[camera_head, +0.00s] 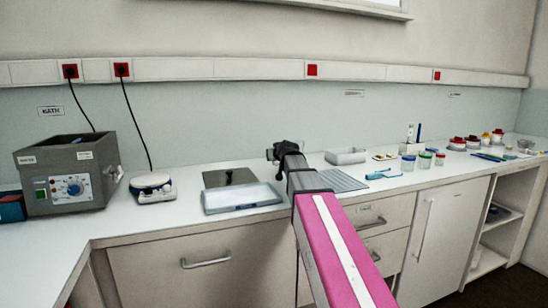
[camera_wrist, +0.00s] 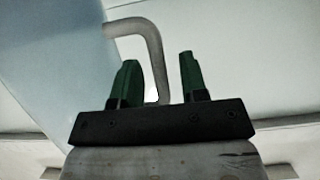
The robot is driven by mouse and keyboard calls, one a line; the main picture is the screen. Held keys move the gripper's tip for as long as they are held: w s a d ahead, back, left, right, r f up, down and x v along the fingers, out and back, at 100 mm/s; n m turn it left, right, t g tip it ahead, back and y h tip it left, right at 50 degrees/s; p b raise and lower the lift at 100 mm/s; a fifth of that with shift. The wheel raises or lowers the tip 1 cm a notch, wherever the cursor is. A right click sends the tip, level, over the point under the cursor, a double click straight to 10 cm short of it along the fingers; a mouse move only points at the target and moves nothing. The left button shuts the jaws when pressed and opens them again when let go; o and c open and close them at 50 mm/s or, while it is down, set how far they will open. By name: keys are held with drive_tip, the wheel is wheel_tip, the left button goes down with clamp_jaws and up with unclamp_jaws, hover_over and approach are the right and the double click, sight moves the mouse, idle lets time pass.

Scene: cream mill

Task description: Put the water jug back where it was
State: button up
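In the wrist view a grey bent handle (camera_wrist: 152,50) joins a pale blue surface (camera_wrist: 50,50) at the left, which looks like the side of the water jug. My gripper (camera_wrist: 158,72) has its two green fingers apart, one on each side of the handle, with a visible gap to each. I cannot tell how deep the handle sits between them. In the head view my gripper (camera_head: 283,150) is over the rear of the counter, small and dark. The jug cannot be made out there.
Several lidded jars (camera_head: 424,160) stand to the right. The counter's front edge lies below my arm.

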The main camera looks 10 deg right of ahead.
drive_tip(key=shift+s+r, duration=0.15)
drive_tip(key=shift+r, duration=0.05)
drive_tip(key=v, duration=1.1)
drive_tip(key=shift+s+r, duration=0.2)
drive_tip(key=shift+s, duration=0.1)
